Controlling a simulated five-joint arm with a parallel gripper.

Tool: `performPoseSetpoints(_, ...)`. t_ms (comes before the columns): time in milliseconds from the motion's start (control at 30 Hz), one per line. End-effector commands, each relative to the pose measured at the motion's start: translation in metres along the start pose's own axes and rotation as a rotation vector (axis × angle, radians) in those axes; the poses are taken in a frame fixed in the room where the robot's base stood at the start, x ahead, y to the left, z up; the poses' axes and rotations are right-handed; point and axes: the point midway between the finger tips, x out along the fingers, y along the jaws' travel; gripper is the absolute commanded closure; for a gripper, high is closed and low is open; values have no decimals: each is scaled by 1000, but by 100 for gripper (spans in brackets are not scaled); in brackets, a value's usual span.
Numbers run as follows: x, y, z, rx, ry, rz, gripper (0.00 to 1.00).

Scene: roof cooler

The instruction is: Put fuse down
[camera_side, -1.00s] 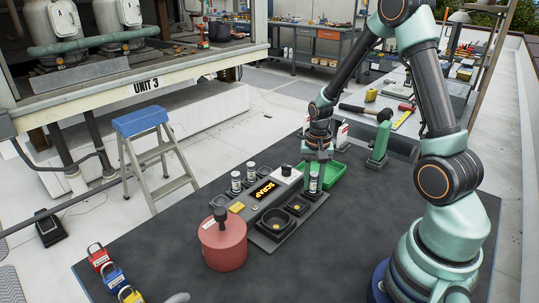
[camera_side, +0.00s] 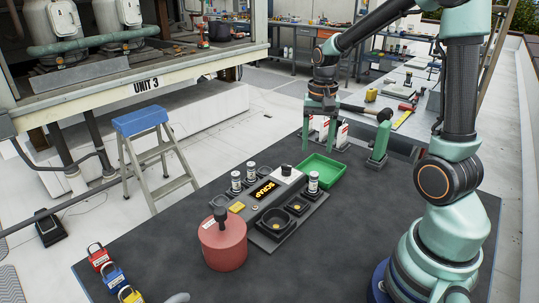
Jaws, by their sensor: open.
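A white-and-dark cylindrical fuse (camera_side: 313,182) stands upright at the right end of the black panel (camera_side: 262,236). Two similar fuses stand at the panel's left side, one at the front (camera_side: 236,182) and one just behind it (camera_side: 250,172). The panel's lit display (camera_side: 264,191) reads SCRAP in orange. My gripper (camera_side: 319,142) is open and empty, with its fingers pointing down. It is above and behind the panel and clear of the right fuse. An open green tray (camera_side: 333,163) sits behind the right end of the panel.
A red round container (camera_side: 223,246) with a black handle stands at the panel's front left. Padlocks (camera_side: 113,278) lie at the mat's left edge. A green upright stand (camera_side: 379,143) and white labelled packs (camera_side: 342,135) are at the back. The dark mat (camera_side: 330,255) is clear at front right.

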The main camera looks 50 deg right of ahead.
Motion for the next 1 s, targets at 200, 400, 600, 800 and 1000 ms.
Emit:
performPoseSetpoints(200, -34, -18, 30, -201, 91, -56, 39)
performPoseSetpoints(400, -71, -35, 81, -522, 234, -137, 39)
performPoseSetpoints(600, -90, -41, 125, -796, 366, -203, 39)
performPoseSetpoints(800, -96, -42, 146, -935, 438, -235, 39)
performPoseSetpoints(1000, -96, -42, 149, -956, 447, -238, 39)
